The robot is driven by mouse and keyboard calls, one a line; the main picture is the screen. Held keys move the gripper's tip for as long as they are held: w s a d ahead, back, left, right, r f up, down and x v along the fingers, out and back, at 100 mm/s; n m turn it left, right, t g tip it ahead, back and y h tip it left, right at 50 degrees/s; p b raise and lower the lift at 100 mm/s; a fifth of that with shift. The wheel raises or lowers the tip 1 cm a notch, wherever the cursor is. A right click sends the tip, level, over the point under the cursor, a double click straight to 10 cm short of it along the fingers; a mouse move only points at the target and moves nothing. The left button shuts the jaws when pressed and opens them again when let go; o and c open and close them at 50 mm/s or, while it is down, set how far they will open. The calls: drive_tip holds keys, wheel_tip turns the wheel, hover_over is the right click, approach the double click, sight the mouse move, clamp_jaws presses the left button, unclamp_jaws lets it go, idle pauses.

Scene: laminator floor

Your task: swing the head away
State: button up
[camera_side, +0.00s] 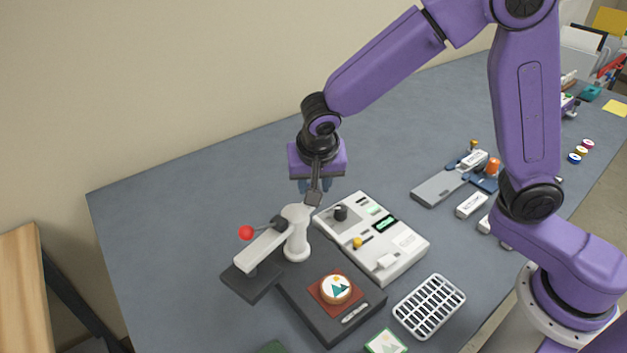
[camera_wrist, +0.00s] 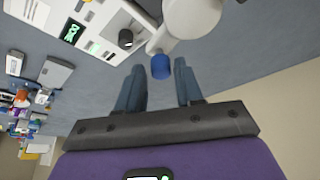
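The press (camera_side: 297,235) has a white post and a pale swing arm with a red knob (camera_side: 246,232). Its dark flat head (camera_side: 250,284) hangs at the left of the dark base (camera_side: 318,317), mostly off it. A round piece with a mountain picture (camera_side: 336,288) lies on a red square on the base. My gripper (camera_side: 314,187) is above and behind the post, pointing down. In the wrist view my gripper (camera_wrist: 160,76) is open, with a blue-capped stub (camera_wrist: 161,66) by the post between or just beyond its fingertips; contact cannot be told.
A light control box (camera_side: 385,240) with a black knob stands close right of the press. A white slotted rack (camera_side: 430,306) is at the front right. A grey device (camera_side: 439,188) and small boxes lie further right. The table behind and left of the press is clear.

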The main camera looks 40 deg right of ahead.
drive_tip(key=shift+o, duration=0.4)
drive_tip(key=shift+a+r, duration=0.1)
drive_tip(key=shift+r, duration=0.15)
drive_tip(key=v, duration=1.7)
drive_tip(key=shift+s+f, duration=0.15)
drive_tip(key=s+d+f+n+g+y, duration=0.1)
drive_tip(key=s+d+f+n, duration=0.5)
drive_tip(key=s+d+n, duration=0.2)
drive_tip(key=s+d+f+n+g+y, duration=0.1)
drive_tip(key=s+d+f+n+g, duration=0.1)
drive_tip(key=s+d+f+n, duration=0.4)
drive_tip(key=s+d+n, duration=0.3)
drive_tip(key=s+n, duration=0.1)
drive_tip(key=s, duration=0.3)
drive_tip(key=shift+f+n+g+y, duration=0.25)
drive_tip(key=shift+n+g+y, duration=0.05)
drive_tip(key=shift+n, duration=0.1)
idle(1.1)
